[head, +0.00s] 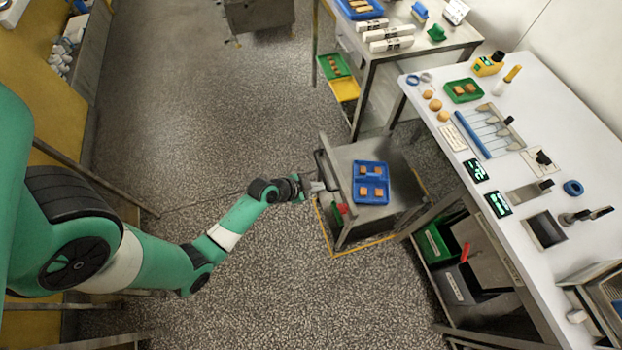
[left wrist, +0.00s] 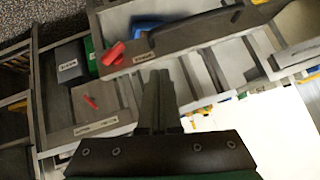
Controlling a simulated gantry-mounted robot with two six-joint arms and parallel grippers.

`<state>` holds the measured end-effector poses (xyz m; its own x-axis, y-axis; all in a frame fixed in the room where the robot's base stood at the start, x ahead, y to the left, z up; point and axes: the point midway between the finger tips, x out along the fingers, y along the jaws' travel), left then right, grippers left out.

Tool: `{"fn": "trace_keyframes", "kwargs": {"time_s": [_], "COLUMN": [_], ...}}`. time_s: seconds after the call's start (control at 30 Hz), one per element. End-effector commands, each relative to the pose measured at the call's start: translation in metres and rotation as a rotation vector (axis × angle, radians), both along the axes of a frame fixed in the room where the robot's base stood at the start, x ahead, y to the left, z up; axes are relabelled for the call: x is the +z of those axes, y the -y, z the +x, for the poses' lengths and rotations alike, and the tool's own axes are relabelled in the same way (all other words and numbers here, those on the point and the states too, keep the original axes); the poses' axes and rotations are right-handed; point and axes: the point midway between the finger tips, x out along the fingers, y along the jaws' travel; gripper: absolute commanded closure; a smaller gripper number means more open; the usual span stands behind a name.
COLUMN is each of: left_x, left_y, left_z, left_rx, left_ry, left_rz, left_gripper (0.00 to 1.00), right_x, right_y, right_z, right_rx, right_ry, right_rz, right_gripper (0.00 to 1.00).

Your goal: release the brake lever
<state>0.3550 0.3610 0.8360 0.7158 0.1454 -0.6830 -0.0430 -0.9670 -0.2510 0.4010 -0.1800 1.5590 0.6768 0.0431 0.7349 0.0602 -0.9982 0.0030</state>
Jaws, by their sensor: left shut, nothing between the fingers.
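The cart (head: 345,157) stands on the floor with a dark push handle along its left side; the handle also shows in the left wrist view (left wrist: 240,20). A red lever (head: 341,208), which looks like the brake lever, is at the cart's lower left side. In the left wrist view the red lever (left wrist: 113,53) sticks out left of a small label. My left gripper (head: 316,186) is shut and empty beside the cart's handle side, a little above and left of the lever. Its fingers (left wrist: 160,88) appear right of and below the lever, apart from it in the picture. My right gripper is not in view.
A blue tray (head: 371,200) with several brown pieces sits on the cart. Yellow floor marking (head: 362,247) runs around the cart. A long white worktop (head: 531,131) stands to the right, with bins (head: 436,246) below. Speckled floor (head: 230,120) left of the cart is clear.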

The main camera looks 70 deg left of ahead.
Motion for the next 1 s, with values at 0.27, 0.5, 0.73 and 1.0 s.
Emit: {"fn": "trace_keyframes", "kwargs": {"time_s": [0.27, 0.5, 0.73, 1.0], "left_x": [0.016, 0.016, 0.016, 0.037], "left_y": [-0.01, -0.01, -0.01, 0.003], "left_z": [-0.018, -0.018, -0.018, 0.016], "left_rx": [0.0, -0.001, 0.0, -0.08], "left_ry": [0.0, 0.0, 0.0, 0.044], "left_rz": [0.0, 0.001, 0.0, 0.032], "left_gripper": [1.0, 1.0, 1.0, 1.0], "right_x": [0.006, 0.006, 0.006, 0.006], "right_y": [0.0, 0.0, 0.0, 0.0], "right_z": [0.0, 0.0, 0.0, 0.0], "right_rx": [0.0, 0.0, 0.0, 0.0], "right_ry": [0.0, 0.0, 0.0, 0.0], "right_rz": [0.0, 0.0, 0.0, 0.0], "right_gripper": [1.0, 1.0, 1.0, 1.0]}}
